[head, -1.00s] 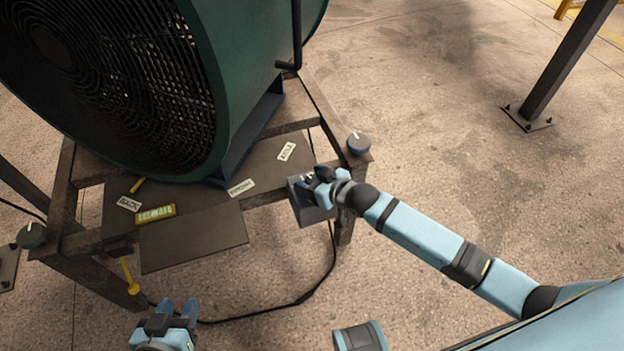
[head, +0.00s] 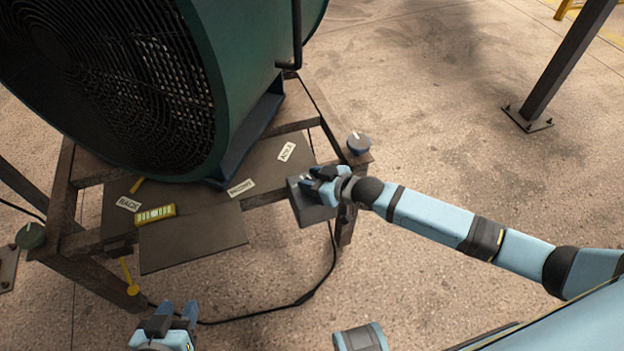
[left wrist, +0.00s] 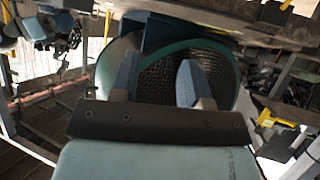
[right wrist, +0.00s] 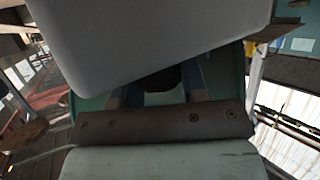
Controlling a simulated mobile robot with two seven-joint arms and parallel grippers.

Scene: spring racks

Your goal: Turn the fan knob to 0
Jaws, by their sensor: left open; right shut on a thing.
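A large dark green fan (head: 240,60) stands on a metal frame in the head view. A grey control box (head: 310,207) is fixed at the frame's front right, with a cable running down from it. My right gripper (head: 318,178) is at the top of this box, shut on the fan knob, which its fingers mostly hide. In the right wrist view the box (right wrist: 150,40) fills the top and a dark round part shows between the fingers (right wrist: 160,88). My left gripper (head: 178,312) is open and empty, low in front of the frame. The knob's setting cannot be read.
A dark shelf (head: 195,238) juts from the frame, with labels and a yellow level (head: 156,214) near it. Round knobs top the frame's corners, a blue-grey one (head: 359,143) at right and a green one (head: 31,236) at left. A post (head: 565,65) stands far right; floor between is clear.

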